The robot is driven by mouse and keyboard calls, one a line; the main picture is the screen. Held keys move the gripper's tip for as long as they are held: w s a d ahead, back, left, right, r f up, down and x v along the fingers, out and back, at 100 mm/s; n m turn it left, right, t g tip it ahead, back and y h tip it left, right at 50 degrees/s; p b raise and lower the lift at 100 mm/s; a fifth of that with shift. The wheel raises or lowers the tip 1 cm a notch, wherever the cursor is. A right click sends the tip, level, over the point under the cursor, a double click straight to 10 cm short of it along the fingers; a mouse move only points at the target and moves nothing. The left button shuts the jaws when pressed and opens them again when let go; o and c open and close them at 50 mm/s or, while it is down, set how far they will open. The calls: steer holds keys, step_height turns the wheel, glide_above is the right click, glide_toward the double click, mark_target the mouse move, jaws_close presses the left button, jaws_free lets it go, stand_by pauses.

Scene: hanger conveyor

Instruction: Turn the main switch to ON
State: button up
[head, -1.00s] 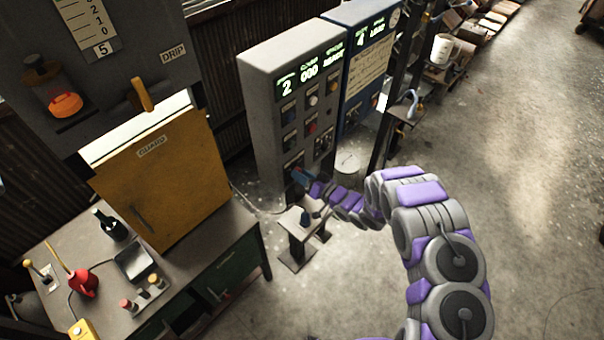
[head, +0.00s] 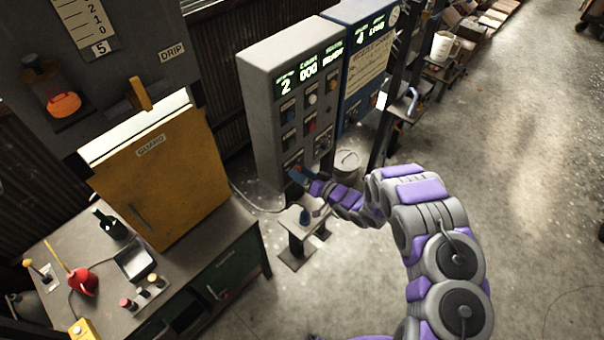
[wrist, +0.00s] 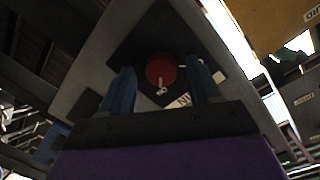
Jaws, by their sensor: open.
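In the wrist view a red round knob (wrist: 160,68), which looks like the main switch, sits on a dark square plate of the grey cabinet. A small white pointer shows at its lower edge. A partly hidden label (wrist: 183,101) lies just below it. My gripper (wrist: 160,80) is open, with one blue finger to each side of the knob; I cannot tell whether they touch it. In the head view my gripper (head: 299,175) is at the lower front of the grey cabinet (head: 262,110) and hides the switch there.
A small stand (head: 297,232) is on the floor below my gripper. A blue cabinet (head: 352,65) and a bin (head: 346,163) are to the right. A bench with a yellow guard (head: 165,170) is at left. The floor at right is open.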

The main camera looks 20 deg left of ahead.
steer(key=b+v, duration=0.2)
steer(key=v, duration=1.5)
steer(key=shift+d, duration=0.15)
